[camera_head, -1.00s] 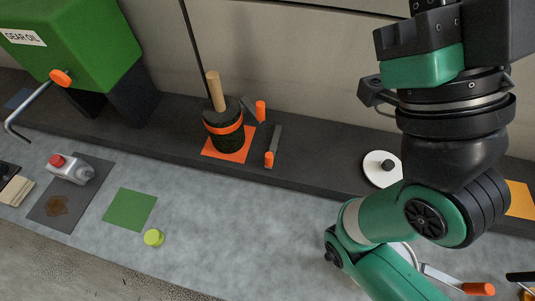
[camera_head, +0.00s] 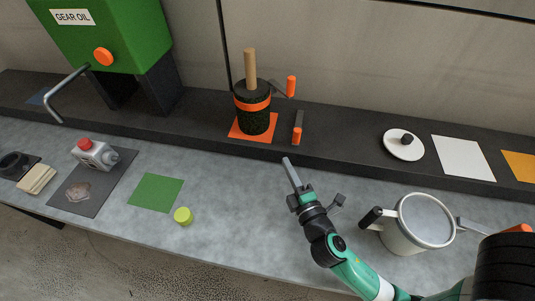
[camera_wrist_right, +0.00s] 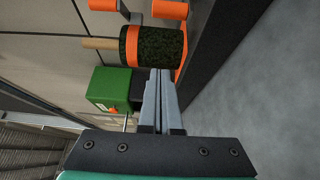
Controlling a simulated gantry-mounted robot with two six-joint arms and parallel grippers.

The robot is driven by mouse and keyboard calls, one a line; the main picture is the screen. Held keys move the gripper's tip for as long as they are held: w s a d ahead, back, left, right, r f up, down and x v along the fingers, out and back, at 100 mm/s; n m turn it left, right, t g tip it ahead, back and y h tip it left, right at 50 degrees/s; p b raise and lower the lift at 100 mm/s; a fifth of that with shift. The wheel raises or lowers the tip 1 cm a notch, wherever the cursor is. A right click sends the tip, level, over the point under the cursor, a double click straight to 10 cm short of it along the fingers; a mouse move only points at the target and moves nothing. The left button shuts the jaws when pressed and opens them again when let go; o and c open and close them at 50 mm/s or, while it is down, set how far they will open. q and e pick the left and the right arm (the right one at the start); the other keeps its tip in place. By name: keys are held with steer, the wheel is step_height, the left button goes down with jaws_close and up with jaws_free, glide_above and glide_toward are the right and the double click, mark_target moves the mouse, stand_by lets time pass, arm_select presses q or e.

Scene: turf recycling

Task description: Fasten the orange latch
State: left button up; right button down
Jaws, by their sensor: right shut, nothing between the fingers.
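A dark green turf roll (camera_head: 256,121) with an orange band (camera_head: 252,105) and a wooden stick stands upright on an orange square (camera_head: 237,134) on the dark ledge. Two orange-tipped grey levers sit at its right: an upper one (camera_head: 291,86) and a lower one (camera_head: 297,136). I cannot tell which is the latch. My right gripper (camera_head: 286,161) is shut and empty, fingertips apart from the lower lever in the head view. In the right wrist view the shut fingers (camera_wrist_right: 161,73) point toward the roll (camera_wrist_right: 160,45); orange tips (camera_wrist_right: 167,10) show at the top. My left gripper is out of view.
A green gear oil tank (camera_head: 110,40) stands at left. A silver pot (camera_head: 402,240) stands right of my arm. A white lid (camera_head: 403,150) lies on the ledge.

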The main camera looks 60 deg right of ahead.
steer(key=s+d+x, duration=0.1)
steer(key=x, duration=0.9)
steer(key=s, duration=0.1)
steer(key=s+d+p, duration=0.2)
steer(key=shift+f, duration=0.35)
steer(key=shift+a, duration=0.1)
